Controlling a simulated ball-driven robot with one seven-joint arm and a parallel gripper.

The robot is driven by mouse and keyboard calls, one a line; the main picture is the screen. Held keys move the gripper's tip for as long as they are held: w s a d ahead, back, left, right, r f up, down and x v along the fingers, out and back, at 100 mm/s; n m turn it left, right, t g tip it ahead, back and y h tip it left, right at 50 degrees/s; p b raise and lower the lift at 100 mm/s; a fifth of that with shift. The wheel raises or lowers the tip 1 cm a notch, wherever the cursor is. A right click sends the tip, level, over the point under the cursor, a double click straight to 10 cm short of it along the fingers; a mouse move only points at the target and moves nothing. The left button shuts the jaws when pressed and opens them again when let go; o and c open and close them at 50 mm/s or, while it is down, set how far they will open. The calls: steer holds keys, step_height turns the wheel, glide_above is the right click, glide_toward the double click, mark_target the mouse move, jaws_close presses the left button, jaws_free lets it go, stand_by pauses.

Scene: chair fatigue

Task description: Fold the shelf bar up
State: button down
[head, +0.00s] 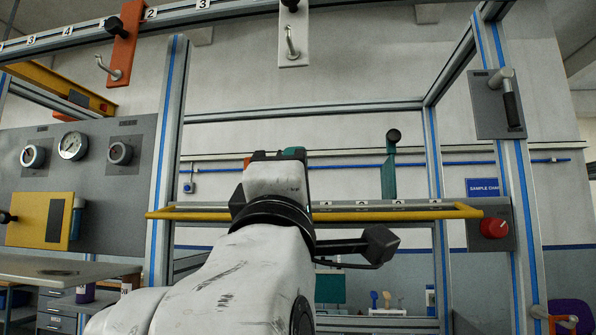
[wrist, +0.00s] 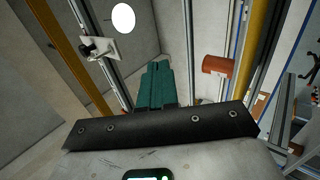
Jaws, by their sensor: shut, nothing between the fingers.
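The shelf bar is probably the long yellow bar (head: 190,215) that runs level across the frame in the head view, with short side arms reaching back at both ends. My arm hides part of its middle. In the wrist view my gripper's teal fingers (wrist: 157,72) are together and empty. Yellow lengths show there at left (wrist: 75,65) and upper right (wrist: 255,45); I cannot tell which belongs to the shelf bar. No contact with the fingers is visible.
A red button (head: 494,227) sits at the right post, below a grey lever plate (head: 499,104). A teal lever with a black knob (head: 390,165) stands behind the bar. Hooks on orange (head: 122,45) and white (head: 293,38) plates hang above. A gauge panel (head: 90,170) is left.

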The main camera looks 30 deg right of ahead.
steer(key=shift+s+a+f+b, duration=0.25)
steer(key=shift+s+a, duration=0.35)
steer(key=shift+s, duration=0.2)
steer(key=shift+s+a+f+b, duration=0.1)
steer(key=shift+s+a+f, duration=0.1)
steer(key=shift+s+a, duration=0.45)
steer(key=shift+s+d, duration=0.1)
steer(key=shift+d, duration=0.05)
